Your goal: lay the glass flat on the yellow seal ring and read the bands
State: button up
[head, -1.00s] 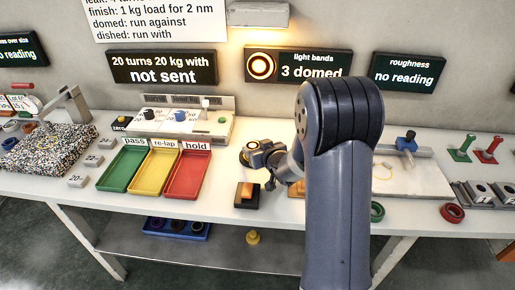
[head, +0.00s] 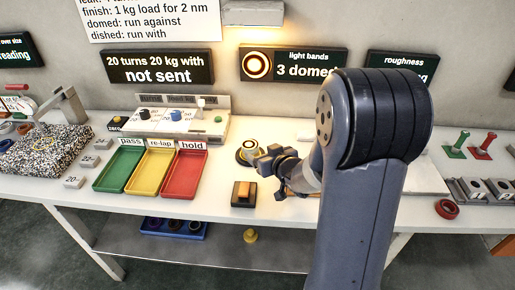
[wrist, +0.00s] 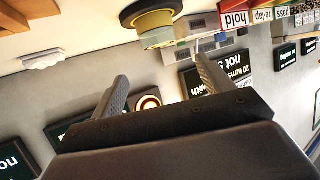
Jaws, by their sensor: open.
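The yellow seal ring (head: 249,146) sits on a dark round base on the bench, behind and left of my gripper. It also shows at the top of the wrist view (wrist: 152,20). My gripper (head: 264,168) is low over the bench beside the ring, apart from it as far as I can tell. In the wrist view its two fingers (wrist: 163,72) are spread with nothing between them. I cannot make out the glass for sure. The light bands panel (head: 292,64) shows lit rings and "3 domed".
Green (head: 119,169), yellow (head: 151,172) and red (head: 183,173) trays stand left of my gripper. A black block with an orange top (head: 243,194) lies near the front edge. A red ring (head: 448,209) lies at the right. My arm hides the bench's right middle.

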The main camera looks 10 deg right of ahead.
aim_at(254, 149)
jog(key=shift+v, duration=2)
jog(key=shift+w, duration=0.1)
jog(key=x, duration=1.2)
jog(key=shift+w+f+b, duration=0.1)
jog(key=shift+f+b, duration=0.25)
jog(key=shift+f, duration=0.05)
notch_tip(254, 149, up, 2)
jog(key=shift+r+p, duration=0.2)
jog(key=shift+p, duration=0.25)
jog(key=shift+r, duration=0.35)
